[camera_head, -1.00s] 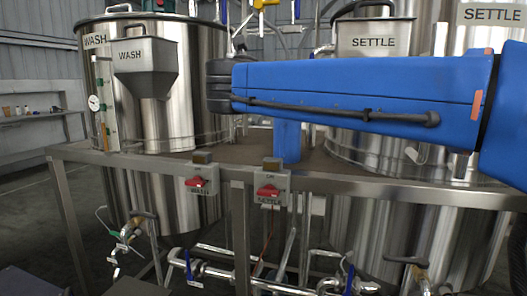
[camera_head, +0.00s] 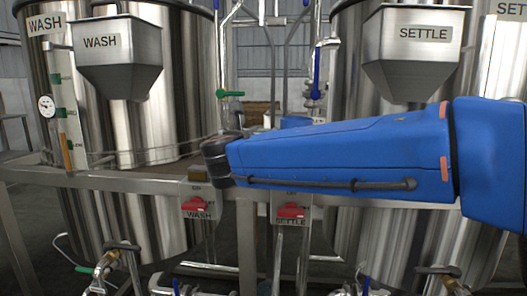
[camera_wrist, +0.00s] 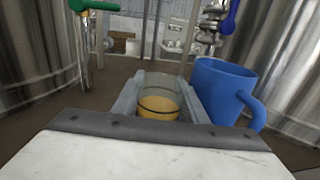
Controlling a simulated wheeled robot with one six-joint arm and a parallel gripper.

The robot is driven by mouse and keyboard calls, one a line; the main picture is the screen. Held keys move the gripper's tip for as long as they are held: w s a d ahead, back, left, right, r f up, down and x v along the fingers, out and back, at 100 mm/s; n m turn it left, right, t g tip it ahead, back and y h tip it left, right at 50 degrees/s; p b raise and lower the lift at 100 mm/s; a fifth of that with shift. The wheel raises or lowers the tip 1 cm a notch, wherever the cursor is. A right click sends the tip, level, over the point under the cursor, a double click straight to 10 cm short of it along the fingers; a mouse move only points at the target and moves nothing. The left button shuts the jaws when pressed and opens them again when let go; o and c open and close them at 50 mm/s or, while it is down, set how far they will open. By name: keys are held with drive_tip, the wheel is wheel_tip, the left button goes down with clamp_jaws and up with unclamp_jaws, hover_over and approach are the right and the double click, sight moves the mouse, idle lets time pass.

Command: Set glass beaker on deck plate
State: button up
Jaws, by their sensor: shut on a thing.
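My gripper (camera_wrist: 163,88) is shut on the glass beaker (camera_wrist: 160,101) in the wrist view. The beaker is clear, upright, with a dark ring and yellow-orange liquid low inside. The brown deck plate (camera_wrist: 108,74) spreads behind and below it between the tanks. I cannot tell whether the beaker's base touches the plate; my gripper hides it. In the head view the deck plate (camera_head: 158,171) shows behind the front rail, and my blue arm hides the fingers and beaker.
A blue mug (camera_wrist: 222,88) stands close right of the beaker; its top shows in the head view (camera_head: 296,122). Steel tanks flank the deck, with WASH (camera_head: 118,58) and SETTLE (camera_head: 413,50) hoppers. A green-handled valve (camera_wrist: 92,6) stands at left. Bare plate lies left of the beaker.

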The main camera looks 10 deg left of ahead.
drive_tip(key=shift+f, duration=2.45)
drive_tip(key=o, duration=0.9)
drive_tip(key=shift+f, duration=0.1)
drive_tip(key=shift+o, duration=0.2)
drive_tip(key=shift+s, duration=0.1)
drive_tip(key=s, duration=0.8)
drive_tip(key=s+a, duration=0.1)
drive_tip(key=s, duration=0.2)
drive_tip(key=shift+s, duration=0.4)
